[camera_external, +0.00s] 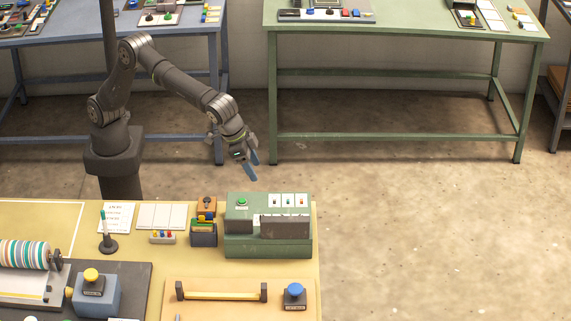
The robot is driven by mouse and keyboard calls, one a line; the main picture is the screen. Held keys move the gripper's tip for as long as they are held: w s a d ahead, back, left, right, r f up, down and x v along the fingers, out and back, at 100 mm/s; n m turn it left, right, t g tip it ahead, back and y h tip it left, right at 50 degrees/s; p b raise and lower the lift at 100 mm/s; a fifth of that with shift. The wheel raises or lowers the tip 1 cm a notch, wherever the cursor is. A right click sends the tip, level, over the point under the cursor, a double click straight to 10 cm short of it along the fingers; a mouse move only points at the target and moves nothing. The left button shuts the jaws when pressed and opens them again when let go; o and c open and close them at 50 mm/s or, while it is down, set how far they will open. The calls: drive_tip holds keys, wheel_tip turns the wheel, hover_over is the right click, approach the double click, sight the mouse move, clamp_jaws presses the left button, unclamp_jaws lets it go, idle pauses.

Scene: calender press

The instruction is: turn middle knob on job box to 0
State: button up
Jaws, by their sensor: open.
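A green machine box (235,243) stands at the back right of the yellow table. My gripper (254,167) has blue fingers apart and empty. It hangs above and behind the green box in the picture, touching nothing visible.
A small block with coloured knobs (163,238), a dark holder (204,234) and a black stand with a green pen (108,245) are left of the box. A blue knob (294,291) and yellow bar (220,295) are in front. Floor right of the table is clear.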

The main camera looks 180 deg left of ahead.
drive_tip(key=shift+x, duration=0.8)
drive_tip(key=c, duration=0.3)
drive_tip(key=x, duration=1.7)
drive_tip(key=shift+f, duration=0.1)
clamp_jaws()
